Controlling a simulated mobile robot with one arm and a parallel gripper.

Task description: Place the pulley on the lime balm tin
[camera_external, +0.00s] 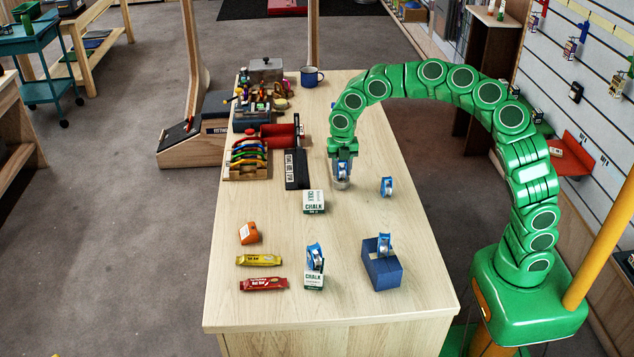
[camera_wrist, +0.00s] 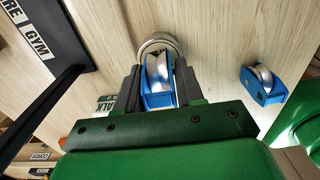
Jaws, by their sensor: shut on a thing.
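My gripper (camera_external: 342,165) points down over the far middle of the table and is shut on a blue pulley with a silver wheel. The pulley (camera_wrist: 157,75) shows between the fingers in the wrist view. A round silvery tin (camera_external: 341,184) stands right below the gripper, and its rim (camera_wrist: 150,42) shows just behind the pulley in the wrist view. No lime colour or label shows on it, so I cannot tell that it is the lime balm tin. The held pulley is over or against this tin; I cannot tell whether they touch.
Another blue pulley (camera_external: 386,187) stands alone to the right. A second chalk box (camera_external: 314,202) and a black sign (camera_external: 296,169) are left of the gripper. The table's front is clear.

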